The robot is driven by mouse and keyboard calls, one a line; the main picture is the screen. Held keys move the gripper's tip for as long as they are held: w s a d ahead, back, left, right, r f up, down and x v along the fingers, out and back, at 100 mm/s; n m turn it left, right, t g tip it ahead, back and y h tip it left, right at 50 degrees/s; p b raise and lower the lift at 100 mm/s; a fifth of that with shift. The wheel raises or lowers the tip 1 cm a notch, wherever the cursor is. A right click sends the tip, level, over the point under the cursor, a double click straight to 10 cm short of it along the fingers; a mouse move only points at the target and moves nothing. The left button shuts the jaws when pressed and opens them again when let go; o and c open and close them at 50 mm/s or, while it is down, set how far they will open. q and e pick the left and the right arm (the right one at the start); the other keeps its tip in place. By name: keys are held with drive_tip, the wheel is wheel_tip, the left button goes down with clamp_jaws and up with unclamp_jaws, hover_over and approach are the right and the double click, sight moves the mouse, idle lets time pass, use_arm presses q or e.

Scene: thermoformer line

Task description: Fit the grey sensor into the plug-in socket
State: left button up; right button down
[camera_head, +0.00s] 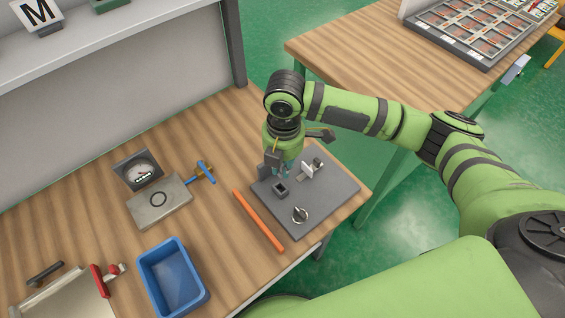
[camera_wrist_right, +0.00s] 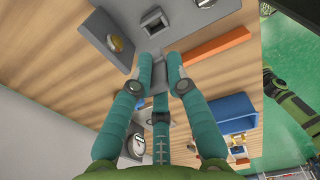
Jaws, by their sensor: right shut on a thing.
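My right gripper (camera_head: 277,172) is over the dark grey board at the front right of the bench, close above the plug-in socket. It also shows in the right wrist view (camera_wrist_right: 160,68), its teal fingers shut on a small grey piece, the grey sensor (camera_wrist_right: 159,77). The fingers hide much of the sensor. The plug-in socket (camera_head: 281,190) is a small dark block with a square opening; it also shows in the right wrist view (camera_wrist_right: 153,22), just beyond the fingertips. The sensor looks apart from the socket. My left gripper is not in view.
The board (camera_head: 330,201) also carries a metal clamp (camera_head: 312,168) and a round knob (camera_head: 300,214). An orange bar (camera_head: 258,220) lies left of it. A blue bin (camera_head: 173,277), a gauge (camera_head: 139,170) and a grey plate (camera_head: 160,203) stand farther left.

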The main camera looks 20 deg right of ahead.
drive_tip(key=shift+w+d+r+p, duration=0.1)
drive_tip(key=shift+p, duration=0.4)
drive_tip(key=shift+f+b, duration=0.5)
drive_tip(key=shift+f, duration=0.4)
drive_tip(key=shift+f+b, duration=0.9)
drive_tip(key=shift+f, duration=1.25)
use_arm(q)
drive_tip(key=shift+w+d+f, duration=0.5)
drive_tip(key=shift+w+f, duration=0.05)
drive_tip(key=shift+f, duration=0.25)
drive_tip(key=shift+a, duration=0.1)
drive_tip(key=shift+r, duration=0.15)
use_arm(e)
drive_tip(key=shift+r, duration=0.1)
use_arm(q)
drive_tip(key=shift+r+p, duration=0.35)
drive_tip(key=shift+p, duration=0.15)
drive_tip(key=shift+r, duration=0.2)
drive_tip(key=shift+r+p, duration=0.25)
drive_tip(key=shift+p, duration=0.2)
